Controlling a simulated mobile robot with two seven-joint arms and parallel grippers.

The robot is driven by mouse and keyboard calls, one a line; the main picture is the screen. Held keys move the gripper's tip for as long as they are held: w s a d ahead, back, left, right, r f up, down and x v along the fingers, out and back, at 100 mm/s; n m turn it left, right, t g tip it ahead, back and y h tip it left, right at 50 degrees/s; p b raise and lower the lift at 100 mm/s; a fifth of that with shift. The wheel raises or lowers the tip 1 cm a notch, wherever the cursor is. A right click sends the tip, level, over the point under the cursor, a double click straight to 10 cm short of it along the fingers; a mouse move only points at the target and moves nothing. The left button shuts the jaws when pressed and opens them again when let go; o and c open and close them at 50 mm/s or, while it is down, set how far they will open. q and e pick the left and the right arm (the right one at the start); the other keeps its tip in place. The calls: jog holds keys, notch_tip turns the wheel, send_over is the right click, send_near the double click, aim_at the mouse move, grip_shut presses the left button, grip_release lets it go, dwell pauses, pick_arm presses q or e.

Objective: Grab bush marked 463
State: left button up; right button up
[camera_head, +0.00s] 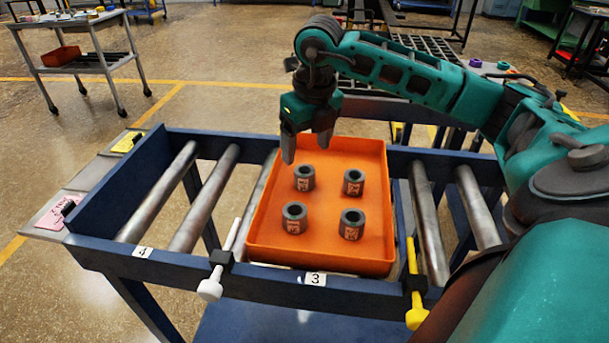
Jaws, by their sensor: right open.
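Several dark grey hollow bushes stand upright in an orange tray (318,254). I see a far left bush (304,183), a far right bush (353,187), a near left bush (294,224) and a near right bush (351,231). My right gripper (307,150) points down, open and empty, above the tray's far left part. It shows just beyond the far left bush and looks apart from it. My left gripper is out of view.
The tray rests on a blue roller rack (220,273) with bare rollers on both sides. A white-handled lever (210,288) and a yellow-handled lever (417,312) stand at its front edge. A cart (85,65) with a red bin stands at the back left.

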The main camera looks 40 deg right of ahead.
aim_at(304, 170)
jog(key=f, duration=0.7)
jog(key=shift+w+d+f, duration=0.1)
jog(key=shift+w+f, duration=0.2)
jog(key=shift+w, duration=0.1)
jog(key=shift+r, duration=0.1)
jog(key=c, duration=1.3)
jog(key=shift+c, duration=0.2)
